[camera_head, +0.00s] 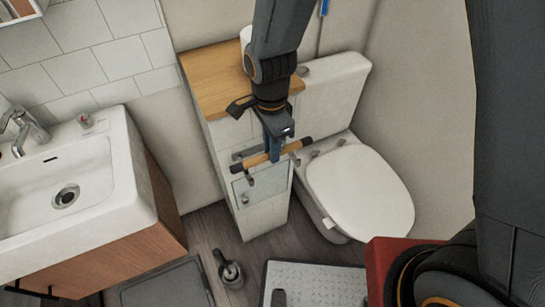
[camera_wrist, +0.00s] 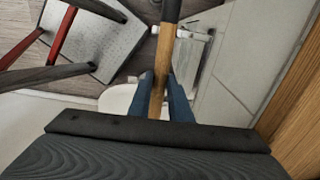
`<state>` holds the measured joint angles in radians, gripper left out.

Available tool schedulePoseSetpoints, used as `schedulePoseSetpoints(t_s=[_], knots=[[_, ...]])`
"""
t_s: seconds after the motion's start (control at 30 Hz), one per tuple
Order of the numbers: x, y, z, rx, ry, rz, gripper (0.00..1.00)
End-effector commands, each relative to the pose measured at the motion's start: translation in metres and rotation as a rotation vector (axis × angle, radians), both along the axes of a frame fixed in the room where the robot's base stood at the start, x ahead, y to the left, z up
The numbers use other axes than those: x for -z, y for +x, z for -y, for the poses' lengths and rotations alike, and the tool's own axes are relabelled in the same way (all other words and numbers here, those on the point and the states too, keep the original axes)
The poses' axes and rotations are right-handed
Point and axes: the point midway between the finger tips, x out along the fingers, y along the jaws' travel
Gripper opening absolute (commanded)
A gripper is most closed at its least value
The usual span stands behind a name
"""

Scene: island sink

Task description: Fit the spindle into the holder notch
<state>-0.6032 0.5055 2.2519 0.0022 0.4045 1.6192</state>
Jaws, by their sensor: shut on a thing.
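The spindle is a wooden rod with dark ends (camera_head: 254,161). It lies crosswise in my gripper (camera_head: 273,153), whose blue fingers are shut on it. In the wrist view the spindle (camera_wrist: 158,80) runs up between the fingers (camera_wrist: 162,92), its dark end at the top. The metal holder (camera_head: 241,154) is on the tiled front of the half wall, partly hidden behind the spindle and gripper. In the wrist view the holder (camera_wrist: 195,36) shows just right of the spindle. I cannot tell whether spindle and holder touch. The notch is not clear.
The toilet (camera_head: 358,190) stands right of the half wall, which has a wooden top (camera_head: 215,85). A sink (camera_head: 60,180) is at the left.

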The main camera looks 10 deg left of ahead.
Motion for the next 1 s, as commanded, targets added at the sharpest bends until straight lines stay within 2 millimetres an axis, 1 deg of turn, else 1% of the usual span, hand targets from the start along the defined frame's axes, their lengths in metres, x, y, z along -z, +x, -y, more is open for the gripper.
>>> schedulePoseSetpoints(t_s=[0.07, 0.3, 0.4, 0.83, 0.87, 0.93, 0.97, 1.0], knots=[[0.004, 0.000, 0.000, 0.001, 0.000, 0.000, 0.00], [0.034, 0.001, 0.002, 0.004, -0.001, -0.002, 0.00], [0.042, 0.001, 0.002, 0.004, 0.000, 0.000, 0.00], [0.047, 0.001, 0.002, 0.003, 0.000, 0.000, 0.00], [0.047, 0.001, 0.001, 0.003, 0.000, 0.001, 0.21], [0.047, 0.001, 0.001, 0.003, 0.000, 0.001, 0.33], [0.047, 0.001, 0.001, 0.003, 0.000, 0.001, 0.36], [0.047, 0.001, 0.001, 0.003, 0.000, 0.001, 0.36]])
